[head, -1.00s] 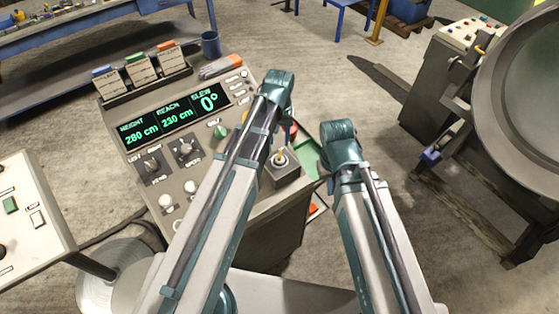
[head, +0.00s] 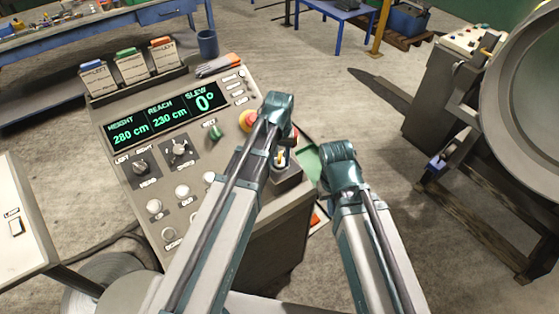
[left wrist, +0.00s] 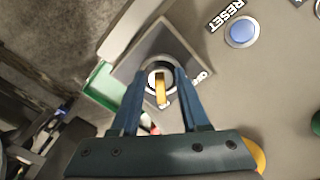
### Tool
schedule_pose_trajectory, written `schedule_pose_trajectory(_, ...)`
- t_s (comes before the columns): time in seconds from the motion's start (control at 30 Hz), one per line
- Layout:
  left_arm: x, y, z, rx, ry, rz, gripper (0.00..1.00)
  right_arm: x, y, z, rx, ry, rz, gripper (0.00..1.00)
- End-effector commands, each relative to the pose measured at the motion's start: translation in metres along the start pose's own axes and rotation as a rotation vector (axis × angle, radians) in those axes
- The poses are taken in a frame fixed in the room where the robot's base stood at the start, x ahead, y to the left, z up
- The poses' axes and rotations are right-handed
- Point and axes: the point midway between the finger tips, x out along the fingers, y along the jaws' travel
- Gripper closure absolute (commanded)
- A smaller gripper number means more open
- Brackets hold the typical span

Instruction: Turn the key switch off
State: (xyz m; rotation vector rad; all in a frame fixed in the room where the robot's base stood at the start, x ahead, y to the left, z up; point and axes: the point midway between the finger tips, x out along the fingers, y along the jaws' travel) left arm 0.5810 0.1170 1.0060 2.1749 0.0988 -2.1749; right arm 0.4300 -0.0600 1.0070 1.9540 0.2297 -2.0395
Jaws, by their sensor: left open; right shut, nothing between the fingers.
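The key switch (left wrist: 160,84) sits on a small grey box at the panel's corner, with a yellow key standing in a round pale collar. In the left wrist view my left gripper (left wrist: 160,72) is open, with one finger on each side of the key. I cannot tell whether the fingers touch it. In the head view the switch (head: 280,159) shows just right of my left arm, which covers part of its box. The label beside it is mostly hidden. My right arm stands to the right of the box, but its gripper is not visible.
The console (head: 215,160) carries lit displays (head: 163,119), several knobs and buttons, and a red stop button (head: 248,120). A blue RESET button (left wrist: 242,33) lies near the switch. A grey machine (head: 440,95) stands right.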

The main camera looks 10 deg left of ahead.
Motion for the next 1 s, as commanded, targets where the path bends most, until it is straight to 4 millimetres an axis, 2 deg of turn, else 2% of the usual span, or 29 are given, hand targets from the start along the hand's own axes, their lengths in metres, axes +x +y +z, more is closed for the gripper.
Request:
schedule_pose_trajectory(0.07,-0.0004,0.0,0.0,0.0,0.0,0.0,0.57,-0.0004,0.0,0.0,0.0,0.0,0.0,1.0)
schedule_pose_trajectory(0.3,-0.0003,0.0,0.0,0.0,0.0,0.0,1.0,-0.0003,0.0001,0.0,0.0,0.0,0.0,1.0)
schedule_pose_trajectory(0.77,-0.0003,0.0003,0.0001,-0.024,0.0,0.0,1.0,-0.0002,0.0,0.0,0.0,0.0,0.0,1.0)
schedule_pose_trajectory(1.0,-0.0002,0.0019,-0.0001,-0.153,0.0,0.0,1.0,-0.0002,0.0,0.0,0.0,0.0,0.0,1.0)
